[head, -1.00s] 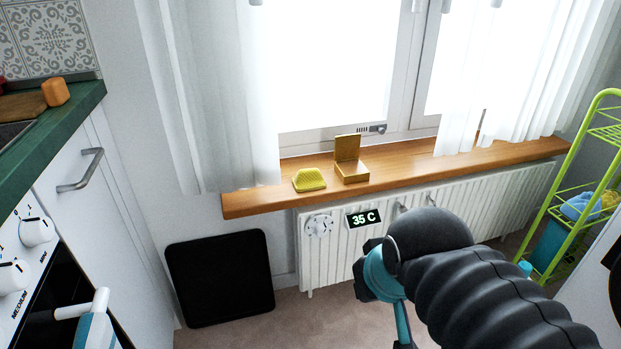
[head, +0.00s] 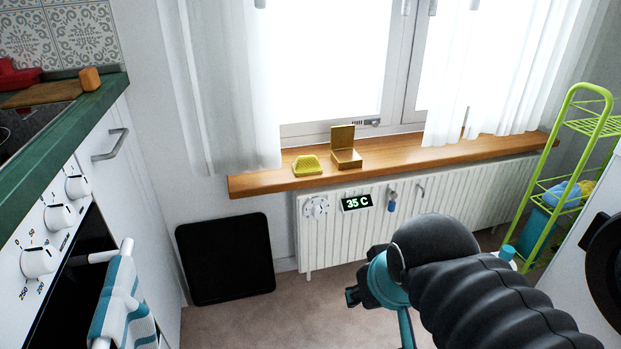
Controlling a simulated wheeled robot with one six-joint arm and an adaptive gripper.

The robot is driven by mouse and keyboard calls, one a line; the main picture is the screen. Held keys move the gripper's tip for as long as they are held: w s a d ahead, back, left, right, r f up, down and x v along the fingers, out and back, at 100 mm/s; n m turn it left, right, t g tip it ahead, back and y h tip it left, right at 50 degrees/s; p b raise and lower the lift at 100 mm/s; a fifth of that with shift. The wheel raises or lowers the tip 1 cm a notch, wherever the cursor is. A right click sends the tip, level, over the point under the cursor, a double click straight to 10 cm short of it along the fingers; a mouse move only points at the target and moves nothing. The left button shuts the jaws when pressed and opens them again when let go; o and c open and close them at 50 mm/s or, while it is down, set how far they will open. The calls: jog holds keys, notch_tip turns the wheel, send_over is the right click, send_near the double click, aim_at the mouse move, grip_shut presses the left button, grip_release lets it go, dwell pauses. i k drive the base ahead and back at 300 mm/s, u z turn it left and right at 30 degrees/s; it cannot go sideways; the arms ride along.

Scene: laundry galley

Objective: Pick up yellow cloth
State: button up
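A small bumpy yellow thing (head: 308,165) lies on the wooden window sill in the head view, left of an open yellow box; I cannot tell whether it is cloth or a sponge. Another yellow piece (head: 588,188), soft-looking, sits beside a blue one (head: 562,194) on the green wire rack at the far right. It is small and partly cut off by the white surface, so I cannot tell which is the yellow cloth. My arm's black sleeve and teal joint fill the lower right. My gripper is not visible; the teal link runs out of the bottom edge.
The open box (head: 346,158) stands on the sill (head: 420,159) above the white radiator (head: 465,200). A black panel (head: 226,258) leans on the wall. An oven with a striped towel (head: 124,305) is at left, the green rack (head: 531,225) at right. Carpet (head: 260,325) between is clear.

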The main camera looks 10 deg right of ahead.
aim_at(304, 165)
jog(key=z, duration=0.4)
jog(key=i, duration=0.95)
jog(key=u, duration=0.55)
